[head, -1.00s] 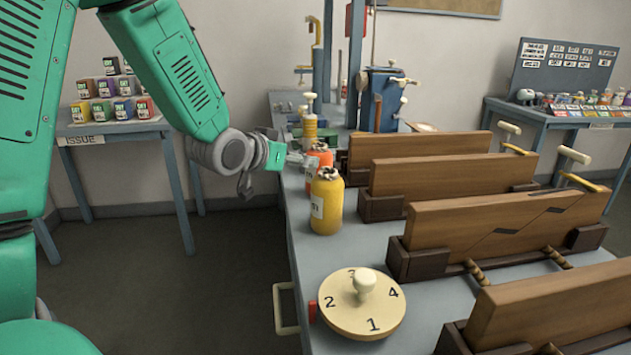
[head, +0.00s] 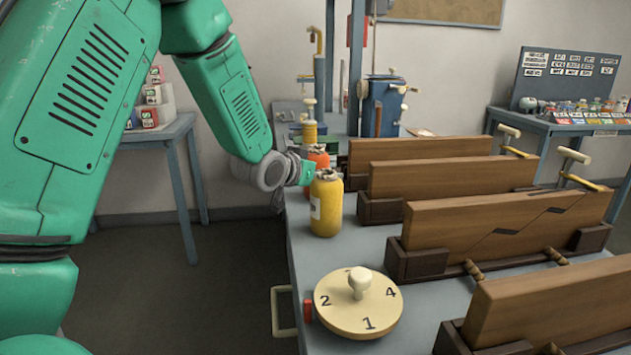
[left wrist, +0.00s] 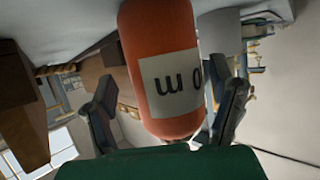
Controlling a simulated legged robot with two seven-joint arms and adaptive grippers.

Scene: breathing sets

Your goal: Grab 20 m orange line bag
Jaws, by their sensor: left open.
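The orange line bag (head: 319,157) stands upright on the bench, partly hidden behind a yellow bag (head: 326,205) in the head view. In the left wrist view the orange bag (left wrist: 160,40) fills the middle, with a white label reading partly "0 m" upside down; the full number is not readable. My left gripper (head: 306,172) is beside the orange bag at the bench's left edge. In the left wrist view my left gripper (left wrist: 166,100) is open, with one finger on each side of the bag. Whether they touch it is unclear. My right gripper is not in view.
A numbered round dial (head: 358,302) sits at the bench's front. Wooden boards in holders (head: 440,178) line the right side. A blue apparatus (head: 385,103) stands behind. A side table (head: 165,137) holds small boxes at the left.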

